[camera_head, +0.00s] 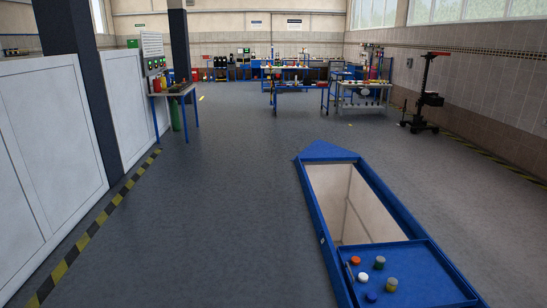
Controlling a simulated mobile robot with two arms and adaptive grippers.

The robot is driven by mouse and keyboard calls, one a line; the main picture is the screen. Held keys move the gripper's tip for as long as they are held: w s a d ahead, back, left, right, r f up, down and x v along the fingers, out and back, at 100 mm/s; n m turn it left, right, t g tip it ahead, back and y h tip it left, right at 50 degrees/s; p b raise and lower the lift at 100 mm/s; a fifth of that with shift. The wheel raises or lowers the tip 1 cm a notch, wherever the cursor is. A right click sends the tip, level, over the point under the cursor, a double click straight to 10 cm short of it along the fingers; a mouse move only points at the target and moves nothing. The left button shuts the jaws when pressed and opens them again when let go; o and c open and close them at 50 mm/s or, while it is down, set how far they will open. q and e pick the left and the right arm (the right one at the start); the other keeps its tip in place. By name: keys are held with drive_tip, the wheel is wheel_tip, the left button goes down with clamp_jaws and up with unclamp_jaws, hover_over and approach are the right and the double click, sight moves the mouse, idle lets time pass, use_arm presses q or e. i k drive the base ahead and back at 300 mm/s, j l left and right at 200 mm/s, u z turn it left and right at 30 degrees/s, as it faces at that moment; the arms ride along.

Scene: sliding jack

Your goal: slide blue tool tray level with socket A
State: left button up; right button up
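The blue tool tray (425,268) sits across the near end of a long pit with a raised blue frame (313,213), at the lower right. Several small round pieces lie on its left part: an orange one (355,260), a white one (363,277), a dark blue one (371,296), and two with yellowish and grey tones (379,262). A dark upright bar (349,273) stands at the tray's left edge. I cannot tell which thing is socket A. Neither of my grippers is in view.
The pit's pale inside (350,205) lies open beyond the tray. Grey floor (220,200) is clear to its left. A white partition (45,160) runs along the left. A small table (175,91), workbenches (362,105) and a dark wheeled stand (420,110) are farther off.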

sight(425, 278)
drive_tip(key=i, duration=2.15)
